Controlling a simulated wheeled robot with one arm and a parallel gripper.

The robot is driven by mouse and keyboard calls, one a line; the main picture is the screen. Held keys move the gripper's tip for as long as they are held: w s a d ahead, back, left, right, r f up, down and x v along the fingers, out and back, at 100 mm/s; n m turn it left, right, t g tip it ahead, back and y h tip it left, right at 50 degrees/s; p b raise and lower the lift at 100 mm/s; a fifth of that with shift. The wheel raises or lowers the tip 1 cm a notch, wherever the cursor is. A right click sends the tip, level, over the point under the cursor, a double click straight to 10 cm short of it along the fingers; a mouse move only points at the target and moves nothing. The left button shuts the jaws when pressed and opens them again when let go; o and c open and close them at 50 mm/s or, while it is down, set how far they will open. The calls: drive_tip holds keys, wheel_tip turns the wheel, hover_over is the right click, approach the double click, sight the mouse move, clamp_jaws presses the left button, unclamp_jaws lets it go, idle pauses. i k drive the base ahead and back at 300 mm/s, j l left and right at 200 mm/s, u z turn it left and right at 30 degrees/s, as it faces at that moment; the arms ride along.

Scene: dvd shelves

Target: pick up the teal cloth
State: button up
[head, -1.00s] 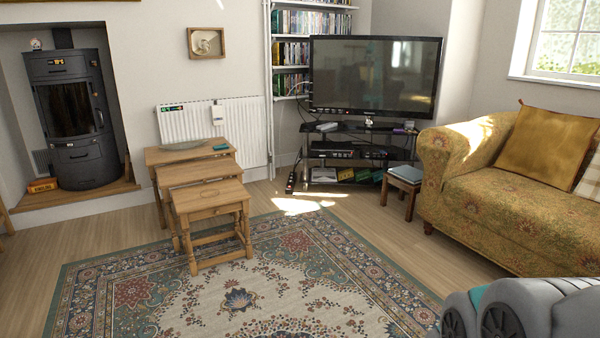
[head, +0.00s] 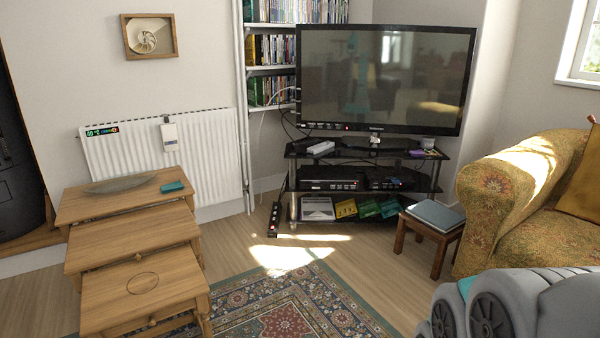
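A small teal item (head: 172,186), which looks like the folded teal cloth, lies flat on the right end of the tallest wooden nesting table (head: 85,207). It is beside a grey shallow dish and apart from it. Grey and teal parts of my own arm show at the bottom right of the head view. My gripper's fingers are not in view.
Two lower nesting tables (head: 142,282) stand in front of the tallest one. A black TV stand (head: 370,158), a small stool (head: 440,240) with a grey-blue item on it, and a patterned sofa (head: 500,190) are to the right. Some floor (head: 250,250) between is clear.

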sight(176, 186)
drive_tip(key=i+u, duration=0.1)
drive_tip(key=i, duration=0.35)
drive_tip(key=i+l, duration=0.15)
drive_tip(key=i, duration=0.35)
drive_tip(key=i+l+u, duration=0.15)
drive_tip(key=i, duration=0.3)
drive_tip(key=i+l, duration=0.1)
drive_tip(key=i, duration=0.4)
drive_tip(key=i+j+u, duration=0.2)
drive_tip(key=u, duration=0.2)
drive_tip(key=i+u, duration=0.7)
drive_tip(key=u, duration=0.15)
drive_tip(key=i+j, duration=0.15)
drive_tip(key=i, duration=0.15)
drive_tip(key=i+j, duration=0.15)
drive_tip(key=i, duration=0.2)
